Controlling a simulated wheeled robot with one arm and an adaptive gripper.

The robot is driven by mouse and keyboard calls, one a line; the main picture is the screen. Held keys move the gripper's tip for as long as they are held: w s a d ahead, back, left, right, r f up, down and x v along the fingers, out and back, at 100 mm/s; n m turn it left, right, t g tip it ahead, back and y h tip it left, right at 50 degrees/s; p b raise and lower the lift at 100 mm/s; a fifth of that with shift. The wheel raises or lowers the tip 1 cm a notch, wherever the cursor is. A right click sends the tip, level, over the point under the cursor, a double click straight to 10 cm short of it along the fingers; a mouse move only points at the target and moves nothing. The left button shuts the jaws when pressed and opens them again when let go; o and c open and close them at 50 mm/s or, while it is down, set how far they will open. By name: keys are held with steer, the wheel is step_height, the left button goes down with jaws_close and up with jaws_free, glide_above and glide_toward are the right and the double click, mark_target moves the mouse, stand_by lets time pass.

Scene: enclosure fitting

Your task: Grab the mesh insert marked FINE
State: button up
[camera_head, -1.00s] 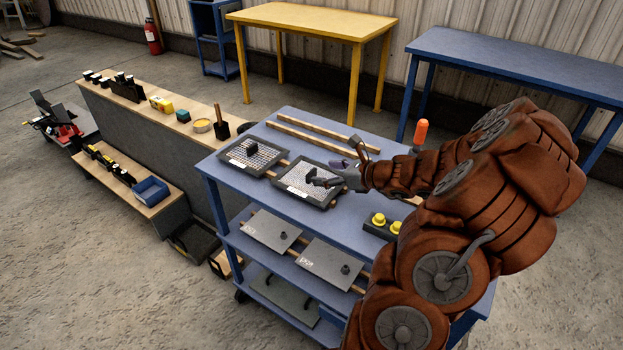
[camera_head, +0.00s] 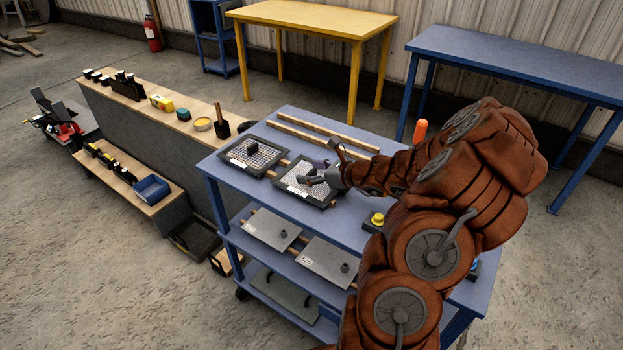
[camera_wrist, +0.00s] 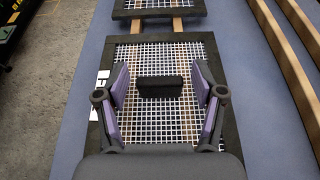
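Two dark-framed mesh inserts lie on top of the blue cart. The left one (camera_head: 267,153) carries a black block handle. The right one (camera_head: 291,181) is under my gripper (camera_head: 321,178) and also shows in the wrist view (camera_wrist: 160,54). Each has a white label, but I cannot read either, so I cannot tell which says FINE. In the wrist view my gripper (camera_wrist: 160,86) is open, with purple-padded fingers on both sides of the right insert's black block handle (camera_wrist: 160,86). Gaps show between handle and fingers.
Wooden strips (camera_head: 318,133) lie along the back of the blue cart top (camera_head: 235,139). A yellow button box (camera_head: 376,219) stands near my arm. Grey plates (camera_head: 270,228) lie on the shelf below. A wooden bench (camera_head: 160,110) stands left.

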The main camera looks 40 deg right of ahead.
mark_target(311, 171)
steer(key=c, duration=1.1)
steer(key=shift+r, duration=0.15)
steer(key=shift+r+b, duration=0.3)
steer(key=shift+r, duration=1.1)
steer(key=shift+s+a+r, duration=0.1)
steer(key=shift+r, duration=0.15)
steer(key=s+a+b, duration=0.1)
steer(key=s+a, duration=0.1)
steer(key=s+a+b, duration=0.1)
steer(key=s+a, duration=0.1)
steer(key=s, duration=0.1)
steer(key=s+a+b, duration=0.1)
steer(key=s+a, duration=0.1)
steer(key=s, duration=0.1)
steer(key=shift+s+a+r, duration=0.2)
steer(key=shift+a+r, duration=0.05)
steer(key=shift+r, duration=0.15)
steer(key=shift+s+a+f+b, duration=0.1)
steer(key=shift+s+f+b, duration=0.1)
steer(key=shift+b, duration=0.65)
steer(key=s+a+b, duration=0.1)
steer(key=b, duration=0.3)
steer(key=shift+s, duration=0.15)
steer(key=shift+s+a+r+b, duration=0.25)
steer(key=shift+s+a+b, duration=0.3)
steer(key=shift+b, duration=0.2)
steer(key=shift+s+a+r+b, duration=0.2)
steer(key=shift+s+a+b, duration=0.25)
steer(key=shift+b, duration=0.25)
